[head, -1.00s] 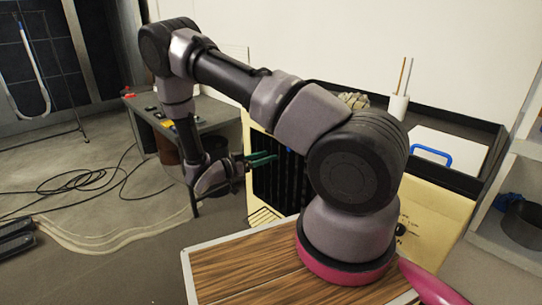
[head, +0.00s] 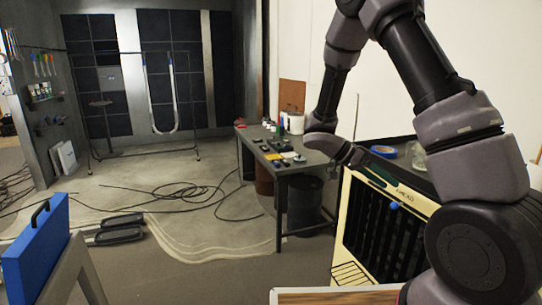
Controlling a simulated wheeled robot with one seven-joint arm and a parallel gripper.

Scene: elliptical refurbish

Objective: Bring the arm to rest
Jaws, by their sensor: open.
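My arm rises from the lower right of the head view, bends at the top and comes down to my gripper (head: 378,172). The gripper hangs at the right of centre, empty as far as I can see, with its green fingers pointing right and downward. The fingers are seen small against the top front of a cream cabinet (head: 347,235) with dark slats. I cannot tell whether they touch it.
A dark work table (head: 285,172) with small items stands left of the gripper, a dark bin (head: 305,205) under it. Blue tape (head: 384,151) lies on the cabinet's top. A blue case (head: 37,258) stands at lower left. Cables (head: 205,190) lie on the mostly open floor.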

